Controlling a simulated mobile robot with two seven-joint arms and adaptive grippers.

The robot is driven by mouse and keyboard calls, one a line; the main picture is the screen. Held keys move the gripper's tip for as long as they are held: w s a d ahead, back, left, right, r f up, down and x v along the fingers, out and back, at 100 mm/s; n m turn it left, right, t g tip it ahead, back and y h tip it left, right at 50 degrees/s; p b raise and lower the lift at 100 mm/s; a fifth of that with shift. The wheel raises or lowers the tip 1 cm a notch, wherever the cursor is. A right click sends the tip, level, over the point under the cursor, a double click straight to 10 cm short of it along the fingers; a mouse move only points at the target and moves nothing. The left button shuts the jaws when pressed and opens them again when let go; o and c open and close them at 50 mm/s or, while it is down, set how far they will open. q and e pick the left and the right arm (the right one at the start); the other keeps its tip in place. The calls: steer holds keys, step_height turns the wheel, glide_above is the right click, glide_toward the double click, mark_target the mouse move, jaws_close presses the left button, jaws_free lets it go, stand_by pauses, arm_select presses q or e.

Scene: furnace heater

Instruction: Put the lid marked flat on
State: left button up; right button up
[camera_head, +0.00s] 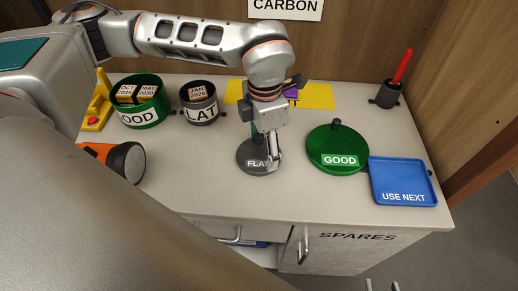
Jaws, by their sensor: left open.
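A dark grey round lid (247,168) marked FLAT lies on the bench in the middle. My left gripper (266,150) is open, pointing down at this lid. One finger hides part of the lid's right side, and I cannot tell whether it touches. The grey FLAT pot (201,115) stands further back to the left, with a battery marked JAN 2026 showing at its open top. My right gripper (382,286) shows only as two fingertips, apart, at the bottom edge; the rest is out of view.
A green GOOD pot (143,116) holds batteries. A green GOOD lid (330,145) and a blue USE NEXT tray (403,171) lie to the right. An orange torch (124,160) lies at left. My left arm spans above the pots.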

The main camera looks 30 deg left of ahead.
arm_select(q)
steer(key=c, duration=1)
steer(key=shift+s+f, duration=0.1)
steer(key=shift+c, duration=1)
